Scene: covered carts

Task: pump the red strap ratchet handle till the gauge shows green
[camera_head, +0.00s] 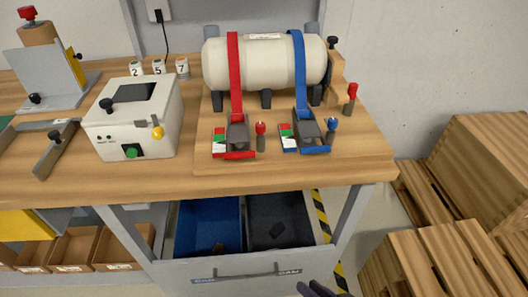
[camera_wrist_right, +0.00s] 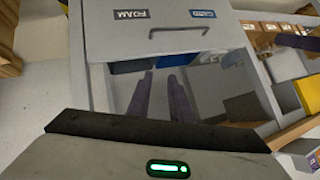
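The red strap (camera_head: 235,72) runs over a cream tank (camera_head: 268,65) and down to a dark ratchet (camera_head: 238,133) with a red bar (camera_head: 238,155) at its front. A small upright lever with a red knob (camera_head: 261,128) stands at its right. A gauge block (camera_head: 219,142) at its left shows red, green and white patches; its reading is too small to tell. My right gripper (camera_head: 318,291) barely shows at the bottom edge, below the drawer front and away from the ratchet. In the right wrist view its two purple fingers (camera_wrist_right: 161,92) are apart with nothing between them.
A similar blue strap (camera_head: 299,60) and ratchet (camera_head: 309,134) sit just right of the red ones. An open drawer (camera_head: 247,275) with blue and dark bins juts out under the bench front. A white box (camera_head: 130,120) stands left. Wooden crates (camera_head: 485,160) fill the right floor.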

